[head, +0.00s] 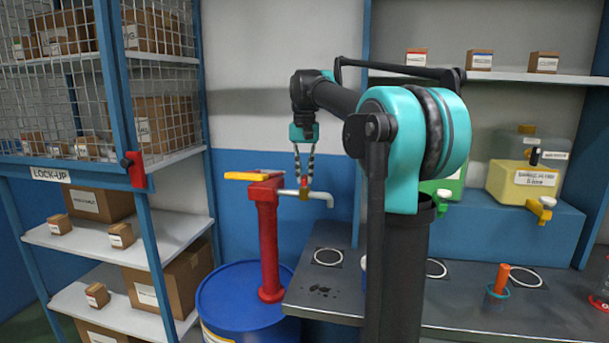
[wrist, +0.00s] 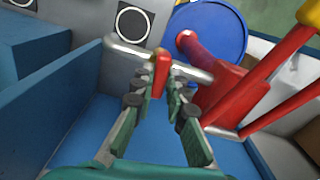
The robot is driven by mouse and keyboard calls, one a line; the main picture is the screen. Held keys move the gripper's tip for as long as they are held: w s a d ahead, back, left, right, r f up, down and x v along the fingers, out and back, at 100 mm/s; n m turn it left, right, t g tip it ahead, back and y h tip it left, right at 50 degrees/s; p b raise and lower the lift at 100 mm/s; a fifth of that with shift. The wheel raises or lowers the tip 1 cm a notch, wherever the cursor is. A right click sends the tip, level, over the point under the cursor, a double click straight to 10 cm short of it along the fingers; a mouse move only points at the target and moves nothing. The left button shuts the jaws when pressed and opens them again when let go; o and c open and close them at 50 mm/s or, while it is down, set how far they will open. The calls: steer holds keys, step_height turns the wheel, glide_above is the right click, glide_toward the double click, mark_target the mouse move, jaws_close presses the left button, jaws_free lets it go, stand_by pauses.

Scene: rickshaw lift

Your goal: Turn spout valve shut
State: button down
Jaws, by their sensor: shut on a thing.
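The spout valve has a small red handle (head: 304,183) on a brass body (head: 304,195), set in the grey metal spout (head: 323,197). The spout runs right from the red pump post (head: 268,240) and bends down at its end. My gripper (head: 304,180) points down from above and is shut on the red handle. In the wrist view the handle (wrist: 161,68) stands between my fingertips (wrist: 160,72), with the spout (wrist: 187,69) behind it. The fingers partly hide the valve body.
The pump stands on a blue drum (head: 235,303) and has a yellow lever (head: 247,176) at its top. A grey bench (head: 460,315) with an orange-handled item (head: 501,280) lies to the right. The lock-up cage (head: 60,80) and box shelves stand left.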

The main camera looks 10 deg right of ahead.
mark_target(305, 176)
steer(key=shift+m, duration=0.6)
steer(key=c, duration=1.5)
jaws_free()
steer(key=shift+c, duration=0.2)
step_height(305, 176, up, 12)
